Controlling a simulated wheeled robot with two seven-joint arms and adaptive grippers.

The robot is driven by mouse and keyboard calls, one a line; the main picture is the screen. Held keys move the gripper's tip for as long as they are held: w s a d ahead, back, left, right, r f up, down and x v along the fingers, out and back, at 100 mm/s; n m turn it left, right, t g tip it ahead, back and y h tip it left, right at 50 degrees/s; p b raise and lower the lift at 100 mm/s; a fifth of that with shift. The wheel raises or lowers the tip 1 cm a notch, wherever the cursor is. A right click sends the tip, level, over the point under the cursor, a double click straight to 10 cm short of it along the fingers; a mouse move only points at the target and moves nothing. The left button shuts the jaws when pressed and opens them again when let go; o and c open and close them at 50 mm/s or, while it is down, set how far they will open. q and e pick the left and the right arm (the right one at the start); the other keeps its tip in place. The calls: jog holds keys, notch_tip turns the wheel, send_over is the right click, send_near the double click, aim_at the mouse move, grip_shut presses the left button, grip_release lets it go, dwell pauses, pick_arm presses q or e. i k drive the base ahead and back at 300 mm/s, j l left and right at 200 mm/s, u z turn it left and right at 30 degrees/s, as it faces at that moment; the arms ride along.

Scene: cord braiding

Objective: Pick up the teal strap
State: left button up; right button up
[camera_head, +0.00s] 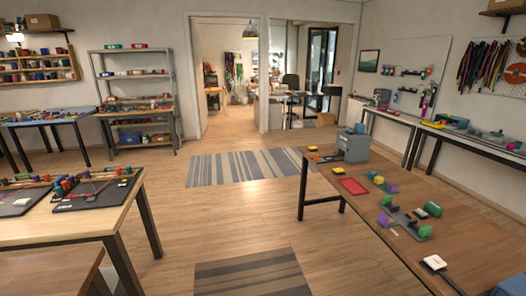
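I cannot make out a teal strap for certain in the head view. Many colored cords or straps (490,68) hang in a row on the right wall, too small to tell each color apart. Small colored spools and cords (66,184) sit by a dark mat (98,194) on the near left table (75,228). Neither of my grippers is in view.
A long brown table (455,225) on the right holds a red tray (353,186), a grey box (353,146) and green-and-grey fixtures (410,224). Open wooden floor and striped rugs (245,168) lie between the tables. A metal shelf (135,98) stands at the back left.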

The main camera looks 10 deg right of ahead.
aim_at(371, 174)
jog(key=i, duration=3.55)
jog(key=z, duration=2.1)
